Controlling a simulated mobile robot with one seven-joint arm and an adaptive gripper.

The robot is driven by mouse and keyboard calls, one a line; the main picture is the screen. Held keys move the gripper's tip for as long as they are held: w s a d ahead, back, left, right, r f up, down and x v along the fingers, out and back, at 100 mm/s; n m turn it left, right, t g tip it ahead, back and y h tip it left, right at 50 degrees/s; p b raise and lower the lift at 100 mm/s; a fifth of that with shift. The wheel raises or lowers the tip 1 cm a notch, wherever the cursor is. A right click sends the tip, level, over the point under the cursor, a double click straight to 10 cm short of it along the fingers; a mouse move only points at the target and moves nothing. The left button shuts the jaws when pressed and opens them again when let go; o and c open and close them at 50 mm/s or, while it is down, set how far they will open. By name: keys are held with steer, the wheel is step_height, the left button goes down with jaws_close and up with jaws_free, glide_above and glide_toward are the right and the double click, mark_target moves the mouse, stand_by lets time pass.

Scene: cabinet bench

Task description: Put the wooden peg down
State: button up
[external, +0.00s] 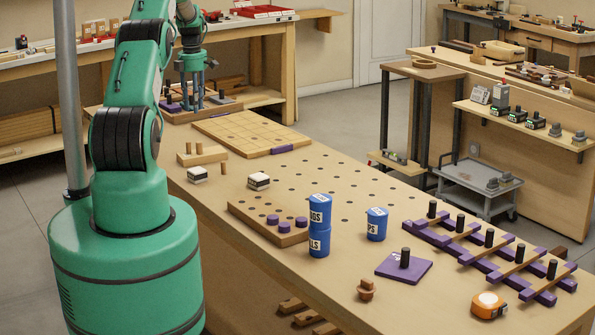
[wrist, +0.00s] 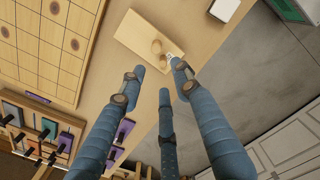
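My gripper (external: 200,103) is over the far end of the bench, by a wooden tray. In the wrist view my gripper's (wrist: 160,76) blue fingers are spread apart, and I see nothing held between them. A small white mark by the right fingertip is too small to identify.
A grid board (external: 250,131) lies beside the block; it also shows in the wrist view (wrist: 45,45). The far tray (external: 225,108) holds coloured pieces. White-topped blocks (external: 259,181), blue cups (external: 320,210) and a purple rack (external: 480,250) stand nearer.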

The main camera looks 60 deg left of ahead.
steer(key=w+d+r+m+t+y, duration=0.1)
steer(key=w+d+r+m, duration=0.3)
steer(key=d+r, duration=0.6)
steer(key=w+d+r+m, duration=0.3)
steer(key=w+d+r, duration=0.1)
steer(key=d+r, duration=0.65)
steer(key=s+d+r+m+t, duration=0.1)
steer(key=d+r+m, duration=0.4)
steer(key=d, duration=0.7)
steer(key=s+d+r+m, duration=0.1)
steer(key=d+r+m, duration=0.2)
steer(key=d+r, duration=0.65)
steer(key=s+d+r+m+t, duration=0.15)
steer(key=s+d+m, duration=0.35)
steer(key=d, duration=0.6)
steer(key=s+d+r+m, duration=0.3)
steer(key=s+d, duration=0.3)
steer(key=d, duration=0.4)
steer(key=s+d+f+m+t, duration=0.1)
steer(key=s+d+f+m, duration=0.1)
steer(key=s+d+m, duration=0.2)
steer(key=s+d+f+m+t+h, duration=0.1)
steer(key=s+d+f+m, duration=0.2)
steer(key=s+d, duration=0.7)
steer(key=s+m, duration=0.2)
steer(key=s, duration=0.3)
steer(key=shift+s+d+f+m, duration=0.15)
steer(key=shift+s+d+m, duration=0.1)
steer(key=shift+d+m, duration=0.1)
